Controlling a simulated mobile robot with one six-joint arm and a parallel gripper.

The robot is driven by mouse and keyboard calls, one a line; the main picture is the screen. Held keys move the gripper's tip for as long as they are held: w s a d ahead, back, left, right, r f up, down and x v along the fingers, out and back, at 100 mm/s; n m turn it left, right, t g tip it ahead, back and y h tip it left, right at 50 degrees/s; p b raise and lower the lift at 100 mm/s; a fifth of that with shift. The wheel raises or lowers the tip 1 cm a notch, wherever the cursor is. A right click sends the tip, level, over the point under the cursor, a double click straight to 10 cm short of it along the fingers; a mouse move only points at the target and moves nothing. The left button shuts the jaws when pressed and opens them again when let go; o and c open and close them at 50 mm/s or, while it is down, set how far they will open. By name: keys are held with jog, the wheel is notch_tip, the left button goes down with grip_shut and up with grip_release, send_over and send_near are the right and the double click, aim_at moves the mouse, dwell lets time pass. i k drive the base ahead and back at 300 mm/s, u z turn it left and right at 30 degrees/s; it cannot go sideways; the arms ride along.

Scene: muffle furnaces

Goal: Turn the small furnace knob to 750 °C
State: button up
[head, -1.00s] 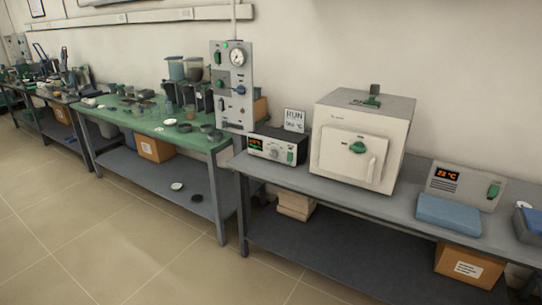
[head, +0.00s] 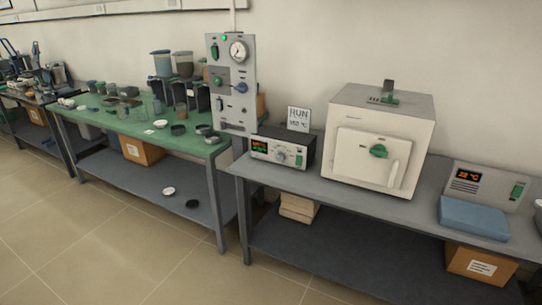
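The display digits and the knob's setting are too small to read. A sign (head: 298,119) behind the box reads "RUN" with a temperature line below, hard to read. My gripper is not in this view.
A grey unit (head: 487,185) with an orange display and a blue block (head: 473,217) sit right on the grey bench (head: 330,198). A gauge panel (head: 233,80) stands left, beside a green table (head: 75,113) with cups and dishes. The tiled floor (head: 110,230) in front is clear.

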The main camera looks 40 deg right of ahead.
aim_at(280, 157)
jog(key=u, duration=0.25)
jog(key=i, duration=0.95)
jog(key=u, duration=0.45)
